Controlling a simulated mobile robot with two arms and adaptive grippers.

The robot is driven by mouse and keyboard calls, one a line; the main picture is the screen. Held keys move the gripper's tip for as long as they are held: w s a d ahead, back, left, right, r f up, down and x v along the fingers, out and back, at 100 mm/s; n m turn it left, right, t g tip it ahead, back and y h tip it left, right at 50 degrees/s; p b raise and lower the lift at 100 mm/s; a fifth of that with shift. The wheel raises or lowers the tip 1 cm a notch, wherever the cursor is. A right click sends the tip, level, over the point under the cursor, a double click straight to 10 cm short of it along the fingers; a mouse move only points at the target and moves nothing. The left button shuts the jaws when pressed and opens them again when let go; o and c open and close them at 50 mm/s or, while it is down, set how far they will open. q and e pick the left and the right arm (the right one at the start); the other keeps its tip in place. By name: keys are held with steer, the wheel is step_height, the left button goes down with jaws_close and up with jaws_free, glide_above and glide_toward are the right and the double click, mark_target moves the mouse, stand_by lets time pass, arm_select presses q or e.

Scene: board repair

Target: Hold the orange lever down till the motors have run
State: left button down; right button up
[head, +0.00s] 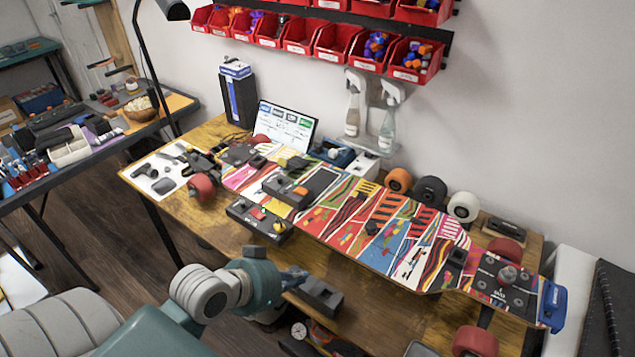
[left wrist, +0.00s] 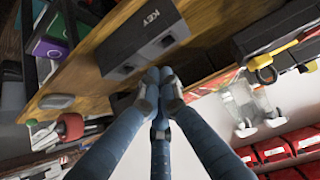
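A small orange piece that looks like the lever (head: 301,190) sits on a dark control box (head: 283,190) on the skateboard deck. Another dark box (head: 259,220) with a red-orange part stands just in front, towards the table's near edge. My left gripper (head: 293,278) is at the near edge of the table, well below both boxes in the picture, beside a dark grey box (head: 322,297). In the left wrist view its blue fingers (left wrist: 160,85) are together with nothing seen between them, close to a dark box marked KEY (left wrist: 150,38). My right gripper is not in view.
The patterned skateboard deck (head: 385,222) spans the wooden table (head: 385,315). A small screen (head: 285,125) stands behind it. Wheels (head: 432,190) line the back, and red bins (head: 300,37) hang on the wall. Bare wood lies along the near edge.

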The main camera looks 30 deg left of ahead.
arm_select(q)
steer(key=w+a+r+t, duration=0.3)
steer(key=a+r, duration=0.3)
steer(key=r, duration=0.1)
steer(key=w+a+r+n+t+y, duration=0.1)
steer(key=w+a+r+t, duration=0.2)
steer(key=a+r, duration=0.3)
steer(key=shift+w+r, duration=0.8)
steer(key=shift+r, duration=0.05)
steer(key=p, duration=0.3)
glide_above(302, 192)
steer(key=s, duration=0.3)
steer(key=shift+w+a+f, duration=0.1)
steer(key=shift+w+f, duration=0.05)
steer(key=shift+f, duration=0.35)
steer(key=shift+w+a+f, duration=0.1)
steer(key=shift+f, duration=0.4)
steer(key=f, duration=0.3)
steer(key=shift+w+d+f, duration=0.1)
steer(key=shift+w+f, duration=0.2)
steer(key=shift+w, duration=0.1)
steer(key=shift+s+f, duration=0.1)
steer(key=shift+f, duration=0.4)
